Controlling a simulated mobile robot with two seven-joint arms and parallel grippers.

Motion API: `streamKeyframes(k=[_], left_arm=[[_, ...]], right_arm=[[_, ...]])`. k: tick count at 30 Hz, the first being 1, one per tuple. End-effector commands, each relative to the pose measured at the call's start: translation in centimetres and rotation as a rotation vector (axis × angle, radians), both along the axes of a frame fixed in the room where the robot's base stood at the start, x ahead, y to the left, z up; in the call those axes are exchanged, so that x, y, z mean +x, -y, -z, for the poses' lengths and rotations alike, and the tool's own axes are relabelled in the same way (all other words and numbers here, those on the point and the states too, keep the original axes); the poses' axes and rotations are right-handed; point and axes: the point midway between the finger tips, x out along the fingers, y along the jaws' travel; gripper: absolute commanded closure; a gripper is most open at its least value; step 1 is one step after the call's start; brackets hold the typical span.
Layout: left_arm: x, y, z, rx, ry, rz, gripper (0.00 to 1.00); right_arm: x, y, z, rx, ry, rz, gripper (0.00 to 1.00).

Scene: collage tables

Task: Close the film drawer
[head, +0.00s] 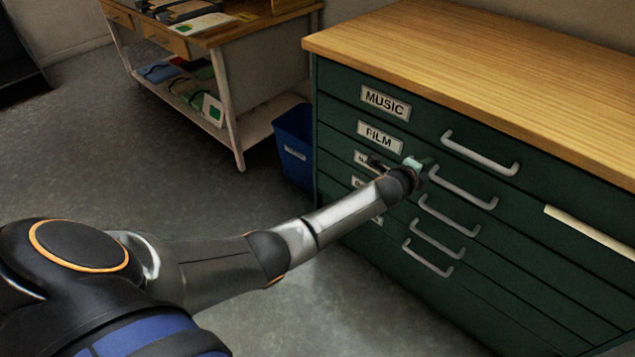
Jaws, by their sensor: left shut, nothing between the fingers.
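The green flat-file cabinet (335,120) stands at the right with a stack of labelled drawers. The film drawer (400,150) is the second from the top, with a white FILM label (380,137) and a grey bar handle (465,190). Its front looks about flush with the fronts around it; a small gap cannot be told. My left gripper (418,165) is shut and empty at the film drawer's front, just left of its handle. Whether it touches the front is unclear. The wrist hides parts of the lower labels. My right gripper is not in view.
The MUSIC drawer (420,118) above looks shut. A pale strip (590,233) shows along the cabinet front at right. A blue bin (294,145) stands left of the cabinet, near a wooden table (235,35) with items. The floor (120,150) at left is clear.

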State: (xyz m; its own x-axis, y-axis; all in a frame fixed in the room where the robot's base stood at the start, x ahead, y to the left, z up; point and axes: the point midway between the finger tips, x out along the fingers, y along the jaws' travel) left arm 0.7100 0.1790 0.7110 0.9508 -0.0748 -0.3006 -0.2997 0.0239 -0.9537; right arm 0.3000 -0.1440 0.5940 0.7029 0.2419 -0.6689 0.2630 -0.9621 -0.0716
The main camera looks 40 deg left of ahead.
Motion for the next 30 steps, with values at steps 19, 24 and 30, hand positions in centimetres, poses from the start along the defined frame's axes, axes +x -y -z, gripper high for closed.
streamKeyframes(k=[19,24,30], left_arm=[[0.4,0.0,-0.5,-0.002,0.009,0.000,1.00],[0.3,-0.1,-0.6,-0.002,0.010,0.000,1.00],[-0.1,-0.6,-0.7,-0.001,0.008,0.001,1.00]], right_arm=[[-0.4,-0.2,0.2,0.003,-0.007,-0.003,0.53],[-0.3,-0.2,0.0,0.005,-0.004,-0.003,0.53],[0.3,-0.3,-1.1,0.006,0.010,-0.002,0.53]])
